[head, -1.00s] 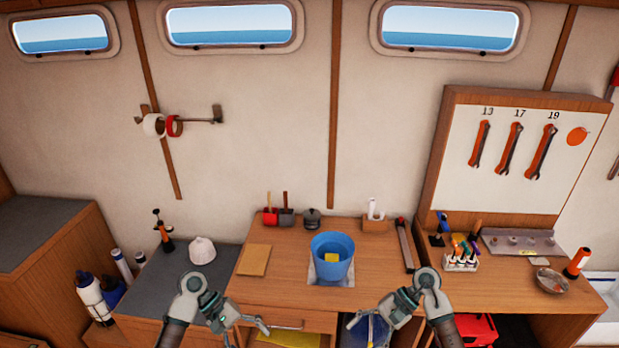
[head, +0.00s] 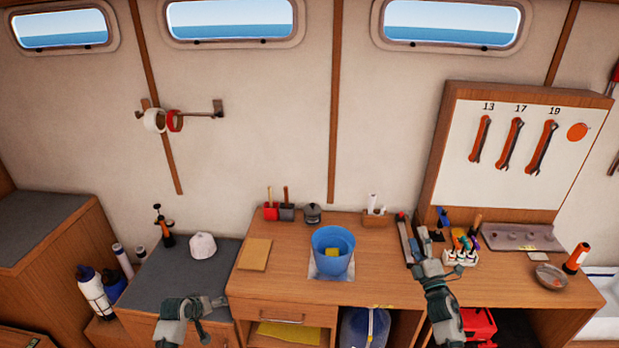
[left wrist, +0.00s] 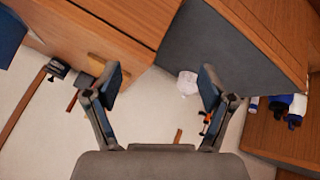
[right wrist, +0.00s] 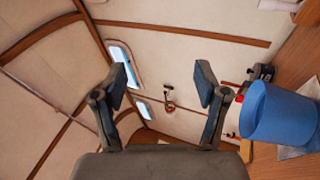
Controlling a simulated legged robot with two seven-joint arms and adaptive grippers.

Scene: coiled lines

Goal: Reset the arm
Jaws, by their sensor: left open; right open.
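My left gripper (head: 214,306) is low at the left in the head view, in front of the grey-topped bench (head: 185,268). In the left wrist view its fingers (left wrist: 160,86) stand wide apart with nothing between them. My right gripper (head: 418,244) is over the right part of the wooden desk (head: 290,291), in line with the pen rack. In the right wrist view its fingers (right wrist: 160,82) are spread and empty, pointing towards the wall and windows. Whether the right gripper touches anything cannot be told.
A blue bucket (head: 333,262) with a yellow sponge (head: 332,252) stands mid-desk; it shows close right of the right gripper in its wrist view (right wrist: 277,115). The pen rack (head: 460,257), a flashlight (head: 577,260) and a dish (head: 551,277) are at right. A white cap (head: 202,245) lies on the bench.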

